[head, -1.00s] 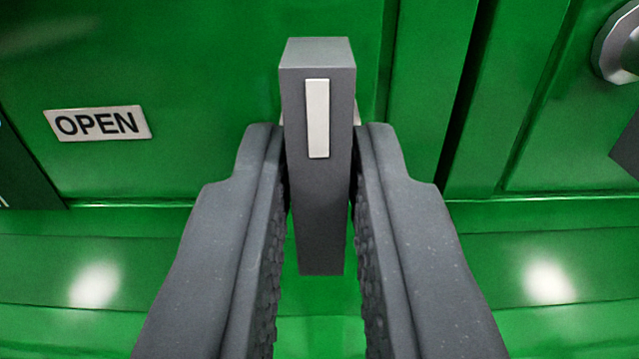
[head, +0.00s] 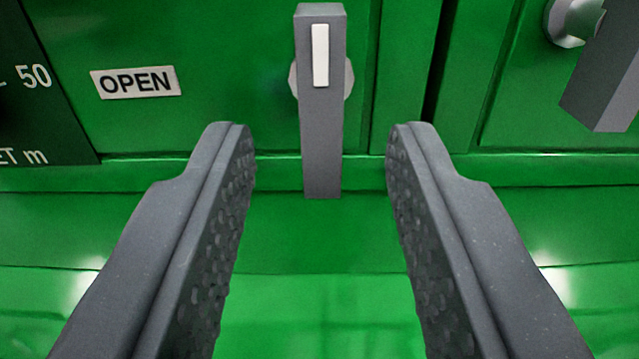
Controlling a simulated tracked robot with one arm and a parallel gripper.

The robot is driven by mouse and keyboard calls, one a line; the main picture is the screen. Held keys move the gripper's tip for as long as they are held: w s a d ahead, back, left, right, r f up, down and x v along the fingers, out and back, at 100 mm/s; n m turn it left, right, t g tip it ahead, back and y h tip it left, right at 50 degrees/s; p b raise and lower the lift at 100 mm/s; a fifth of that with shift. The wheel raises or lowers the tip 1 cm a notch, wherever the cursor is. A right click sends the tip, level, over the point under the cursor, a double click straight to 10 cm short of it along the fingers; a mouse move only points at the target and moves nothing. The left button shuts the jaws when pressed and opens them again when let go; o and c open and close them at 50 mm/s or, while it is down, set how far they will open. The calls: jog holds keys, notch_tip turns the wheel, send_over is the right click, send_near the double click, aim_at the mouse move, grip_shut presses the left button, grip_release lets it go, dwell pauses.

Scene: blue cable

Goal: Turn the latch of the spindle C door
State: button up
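A grey latch handle (head: 322,130) with a white stripe hangs upright on a green door (head: 230,50) in the head view. Its round grey hub shows behind its upper part. An "OPEN" label (head: 136,82) is on the door to the left of the latch. My gripper (head: 315,140) is open and empty, with one finger on each side of the latch's lower end and clear gaps to both. The fingers do not touch the latch. No label naming the spindle is readable in view.
A second grey latch (head: 606,75) with a round hub sits on the neighbouring green panel at the upper right. A dark panel with white lettering (head: 35,95) is at the left edge. Below the latch are bare green surfaces.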

jog(key=s+b, duration=0.1)
jog(key=s, duration=0.9)
jog(key=shift+s+d+b, duration=0.2)
jog(key=shift+s+b, duration=0.15)
jog(key=shift+s, duration=0.05)
jog(key=s+a+r+g+h+b, duration=0.15)
jog(key=a+r, duration=0.35)
jog(key=r, duration=0.9)
jog(key=w+a+r+h+b, duration=0.1)
jog(key=a+r+h+b, duration=0.2)
jog(key=r, duration=1.1)
jog(key=s+a+r+y+b, duration=0.1)
jog(key=s+a+r+y, duration=0.1)
jog(key=s+a+r, duration=0.5)
jog(key=s+a+r+g+y+b, duration=0.1)
jog(key=s+a+r+y, duration=0.1)
jog(key=s+a+r, duration=0.6)
jog(key=s+a, duration=0.1)
jog(key=s, duration=0.5)
jog(key=shift+s+a+b, duration=0.15)
jog(key=shift+a+b, duration=0.15)
